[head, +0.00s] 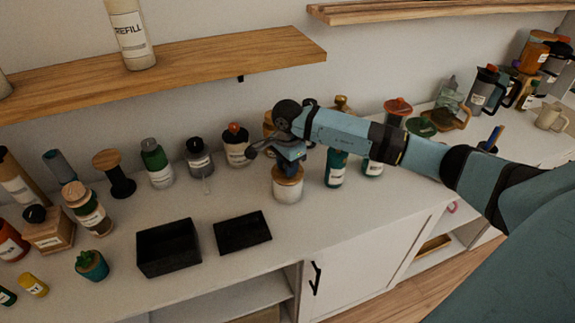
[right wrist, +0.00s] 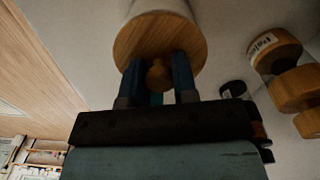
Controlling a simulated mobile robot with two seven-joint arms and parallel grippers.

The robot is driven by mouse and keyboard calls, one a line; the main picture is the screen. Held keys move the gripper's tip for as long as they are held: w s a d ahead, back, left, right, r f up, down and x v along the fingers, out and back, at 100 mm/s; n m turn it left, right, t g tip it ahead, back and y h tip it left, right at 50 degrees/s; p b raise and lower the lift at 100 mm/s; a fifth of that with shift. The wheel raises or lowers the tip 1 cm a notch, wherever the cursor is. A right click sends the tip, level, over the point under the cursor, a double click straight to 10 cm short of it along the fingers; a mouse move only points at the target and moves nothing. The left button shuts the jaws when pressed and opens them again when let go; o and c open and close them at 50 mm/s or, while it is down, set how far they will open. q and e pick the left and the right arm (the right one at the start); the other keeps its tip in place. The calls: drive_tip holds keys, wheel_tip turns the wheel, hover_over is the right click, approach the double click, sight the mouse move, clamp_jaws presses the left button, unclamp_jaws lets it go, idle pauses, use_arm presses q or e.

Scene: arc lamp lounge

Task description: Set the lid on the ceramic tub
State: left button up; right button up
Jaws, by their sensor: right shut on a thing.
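The white ceramic tub (head: 287,191) stands on the counter near its front edge, right of the black tray. The round wooden lid (head: 287,175) is at the tub's mouth and looks level; I cannot tell whether it is fully seated. My right gripper (head: 289,168) is over the lid, pointing down, and shut on its knob. The white tub (right wrist: 160,6) shows beyond the disc. My left gripper is out of view.
A black open box (head: 168,248) and a flat black tray (head: 242,232) lie left of the tub. Several bottles and jars stand behind, including a green bottle (head: 336,168) close on the right. A wooden shelf (head: 190,68) hangs above the counter.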

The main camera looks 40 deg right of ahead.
idle(0.4)
drive_tip(key=o, duration=1.5)
drive_tip(key=shift+c, duration=0.2)
drive_tip(key=shift+r+p, duration=1.65)
drive_tip(key=shift+r, duration=1.85)
clamp_jaws()
